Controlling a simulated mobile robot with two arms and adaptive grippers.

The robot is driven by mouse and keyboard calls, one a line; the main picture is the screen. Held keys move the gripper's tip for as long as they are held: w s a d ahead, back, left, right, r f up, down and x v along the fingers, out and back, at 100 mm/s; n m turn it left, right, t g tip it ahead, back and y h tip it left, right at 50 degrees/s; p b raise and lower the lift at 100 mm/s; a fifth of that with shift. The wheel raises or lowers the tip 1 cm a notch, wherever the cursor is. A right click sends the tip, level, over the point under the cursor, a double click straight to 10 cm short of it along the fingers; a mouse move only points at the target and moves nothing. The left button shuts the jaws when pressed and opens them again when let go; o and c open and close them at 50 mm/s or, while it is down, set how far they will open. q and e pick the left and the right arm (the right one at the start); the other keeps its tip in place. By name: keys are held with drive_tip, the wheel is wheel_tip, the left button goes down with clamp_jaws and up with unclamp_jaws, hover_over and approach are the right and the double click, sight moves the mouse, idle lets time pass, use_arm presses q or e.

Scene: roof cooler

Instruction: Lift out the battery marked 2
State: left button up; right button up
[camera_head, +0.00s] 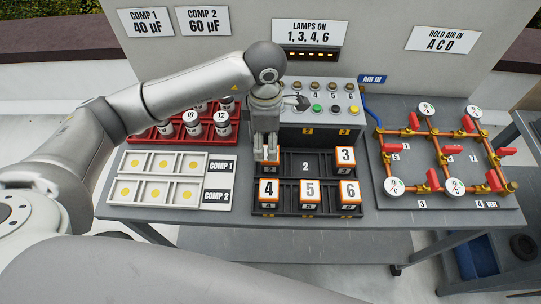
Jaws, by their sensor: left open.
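The black battery tray (328,211) stands on the grey table. The slot marked 2 (306,167) in its back row looks empty, and I see no battery marked 2. White and orange batteries marked 3 (346,157), 4 (268,190), 5 (309,192) and 6 (349,192) sit in the tray. My left gripper (266,156) points down at the back left slot, open. A partly hidden white and orange block (270,169) shows under its fingers; its number cannot be read. My right gripper is not in view.
A control box (320,118) with buttons stands behind the tray. White COMP trays (165,202) and a red rack (170,132) with numbered cans are left. A copper pipe board (450,195) with red valves is right. Narrow bare tabletop surrounds the tray.

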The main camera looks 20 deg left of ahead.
use_arm(q)
drive_tip(key=f, duration=0.1)
drive_tip(key=f+p, duration=0.1)
drive_tip(key=f, duration=0.1)
drive_tip(key=d+f+p, duration=0.1)
drive_tip(key=f, duration=0.1)
drive_tip(key=shift+f, duration=0.5)
drive_tip(key=c, duration=1)
drive_tip(key=shift+w+r, duration=0.1)
